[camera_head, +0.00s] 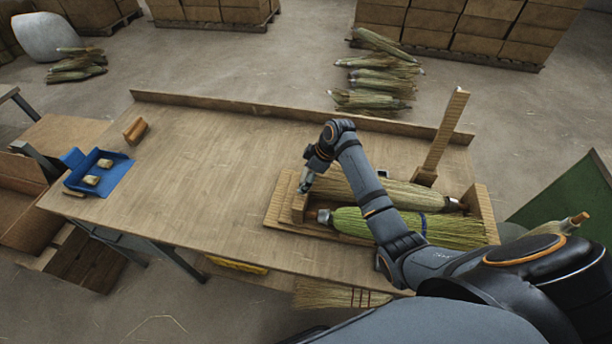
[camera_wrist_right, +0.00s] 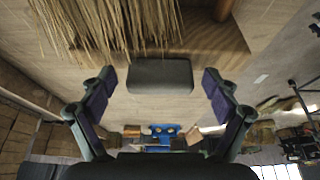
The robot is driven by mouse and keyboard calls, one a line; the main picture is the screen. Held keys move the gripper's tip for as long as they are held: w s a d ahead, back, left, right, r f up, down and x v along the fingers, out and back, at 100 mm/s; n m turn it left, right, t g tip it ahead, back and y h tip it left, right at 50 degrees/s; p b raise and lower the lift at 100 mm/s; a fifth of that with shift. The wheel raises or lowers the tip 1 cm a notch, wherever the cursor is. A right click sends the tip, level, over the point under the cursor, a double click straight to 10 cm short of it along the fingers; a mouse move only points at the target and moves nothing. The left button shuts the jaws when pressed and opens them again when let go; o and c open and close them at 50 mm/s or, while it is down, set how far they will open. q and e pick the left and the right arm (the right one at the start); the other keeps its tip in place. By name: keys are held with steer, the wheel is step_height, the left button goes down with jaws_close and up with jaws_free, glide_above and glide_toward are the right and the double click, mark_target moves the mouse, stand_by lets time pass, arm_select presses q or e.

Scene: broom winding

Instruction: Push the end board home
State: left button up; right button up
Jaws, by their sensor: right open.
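A shallow wooden tray (camera_head: 278,207) lies on the bench, with an upright end board (camera_head: 299,208) near its left end. A pale broom (camera_head: 400,193) and a greener broom (camera_head: 450,229) lie lengthwise in the tray, right of the board. My right gripper (camera_head: 306,182) is at the top of the end board, pointing down; I cannot tell whether it touches. In the right wrist view my gripper (camera_wrist_right: 160,95) is open, its fingers wide apart. A dark grey block shows between them; I cannot tell what it is. My arm hides part of the brooms. My left gripper is not in view.
A wooden post (camera_head: 443,135) stands behind the tray's right end. A blue tray (camera_head: 98,172) with small pieces and a brown block (camera_head: 136,130) are at the left of the bench (camera_head: 210,170). The middle-left is clear. A low ledge (camera_head: 250,108) runs along the back.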

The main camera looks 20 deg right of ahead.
steer(key=shift+w+a, duration=0.1)
steer(key=shift+r, duration=0.35)
steer(key=v, duration=1.1)
steer(key=shift+s+d, duration=0.2)
steer(key=shift+s, duration=0.05)
steer(key=shift+r, duration=0.1)
